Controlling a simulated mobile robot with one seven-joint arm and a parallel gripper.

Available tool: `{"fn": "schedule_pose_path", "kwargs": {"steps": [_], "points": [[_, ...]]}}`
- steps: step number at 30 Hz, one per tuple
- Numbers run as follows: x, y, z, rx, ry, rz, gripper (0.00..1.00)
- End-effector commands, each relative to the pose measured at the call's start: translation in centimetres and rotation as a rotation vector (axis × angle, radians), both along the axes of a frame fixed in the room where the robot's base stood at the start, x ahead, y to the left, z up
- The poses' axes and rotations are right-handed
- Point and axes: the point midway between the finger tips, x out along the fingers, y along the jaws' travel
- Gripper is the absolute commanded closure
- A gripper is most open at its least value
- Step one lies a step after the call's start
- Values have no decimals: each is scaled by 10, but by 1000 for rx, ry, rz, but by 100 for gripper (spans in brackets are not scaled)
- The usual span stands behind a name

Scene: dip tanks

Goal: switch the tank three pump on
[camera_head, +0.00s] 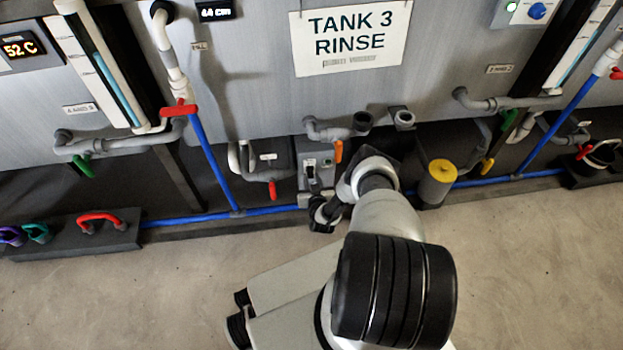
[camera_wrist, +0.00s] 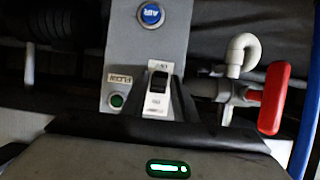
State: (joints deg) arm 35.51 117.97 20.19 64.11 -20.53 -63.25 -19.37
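The tank three sign (camera_head: 352,36) hangs on the middle tank. Below it is a grey control box (camera_head: 328,160) with a small black switch. In the wrist view the box (camera_wrist: 178,35) shows a black rocker switch (camera_wrist: 159,81) on a white plate. The plate's lettering is too small to read surely, and I cannot tell the rocker's position. A green round lamp or button (camera_wrist: 117,101) is at its lower left, a blue round button (camera_wrist: 151,14) above.
A red valve handle (camera_wrist: 275,98) stands right of the box in the wrist view. An orange handle (camera_head: 338,151) hangs beside the box. A yellow-topped canister (camera_head: 438,185) stands right of my arm. A blue pipe (camera_head: 265,211) runs low along the floor. Open floor lies in front.

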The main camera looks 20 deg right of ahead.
Motion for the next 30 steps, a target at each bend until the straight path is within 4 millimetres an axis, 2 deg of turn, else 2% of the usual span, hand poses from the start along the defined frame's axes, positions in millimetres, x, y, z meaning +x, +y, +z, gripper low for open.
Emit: {"fn": "schedule_pose_path", "kwargs": {"steps": [1, 4, 17, 30], "points": [[0, 0, 0, 0, 0, 0, 83], [0, 0, 0, 0, 0, 0, 100], [2, 0, 8, 22, 77, 1, 100], [9, -2, 23, 116, 417, 4, 100]]}}
